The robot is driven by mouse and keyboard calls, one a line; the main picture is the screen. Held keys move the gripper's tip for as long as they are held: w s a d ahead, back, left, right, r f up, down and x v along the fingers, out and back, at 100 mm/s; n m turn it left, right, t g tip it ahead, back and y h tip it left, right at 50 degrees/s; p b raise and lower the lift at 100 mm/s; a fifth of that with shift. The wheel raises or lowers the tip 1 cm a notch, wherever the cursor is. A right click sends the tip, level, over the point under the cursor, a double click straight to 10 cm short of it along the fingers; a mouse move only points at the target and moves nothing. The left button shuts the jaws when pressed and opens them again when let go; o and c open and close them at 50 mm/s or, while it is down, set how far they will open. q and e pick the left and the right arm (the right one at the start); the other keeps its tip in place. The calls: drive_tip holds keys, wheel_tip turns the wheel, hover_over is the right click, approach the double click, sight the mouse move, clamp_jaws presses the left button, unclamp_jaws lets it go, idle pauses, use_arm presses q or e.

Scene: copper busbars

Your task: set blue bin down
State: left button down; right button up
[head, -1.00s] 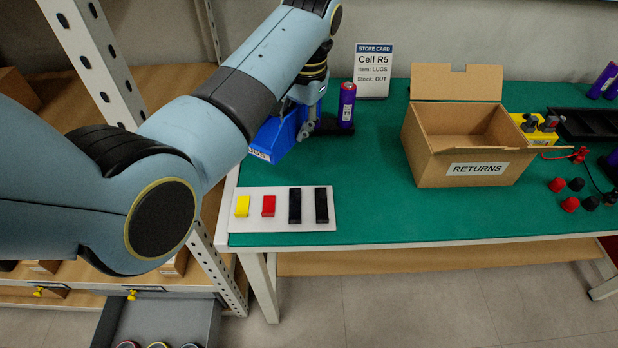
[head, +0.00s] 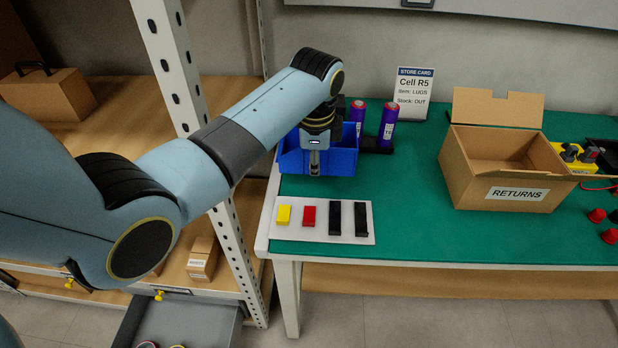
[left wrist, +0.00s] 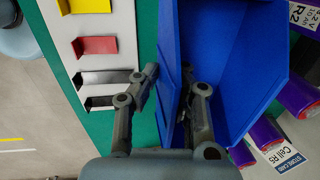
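The blue bin (head: 338,160) sits level at the left end of the green table, in front of the purple cylinders. It shows no clear gap to the mat. My left gripper (head: 315,165) points down at the bin's near wall. In the left wrist view, the fingers of the left gripper (left wrist: 171,70) straddle a wall of the blue bin (left wrist: 240,60), one finger outside and one inside, with a visible gap between the tips. The gripper looks open. The bin's underside is hidden. My right gripper is out of view.
A white plate (head: 295,233) with yellow, red and black pieces lies just in front of the bin. Purple cylinders (head: 388,125) stand close behind it. A cardboard RETURNS box (head: 475,185) stands to the right, with clear green mat (head: 415,190) between. Metal shelving (head: 185,70) is left.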

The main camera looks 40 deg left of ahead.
sight(307, 189)
use_arm(q)
drive_tip(key=shift+s+a+f, duration=0.25)
drive_tip(key=shift+a+f, duration=0.3)
drive_tip(key=shift+a, duration=0.3)
wheel_tip(307, 189, down, 4)
drive_tip(key=shift+f+b, duration=0.1)
drive_tip(key=shift+b, duration=0.25)
drive_tip(key=c, duration=1.5)
unclamp_jaws()
drive_tip(key=shift+s, duration=0.1)
drive_tip(key=r, duration=0.4)
drive_tip(key=s+r+p, duration=0.1)
drive_tip(key=r, duration=0.3)
drive_tip(key=d+r+p, duration=0.1)
drive_tip(key=r, duration=0.3)
drive_tip(key=shift+s, duration=0.25)
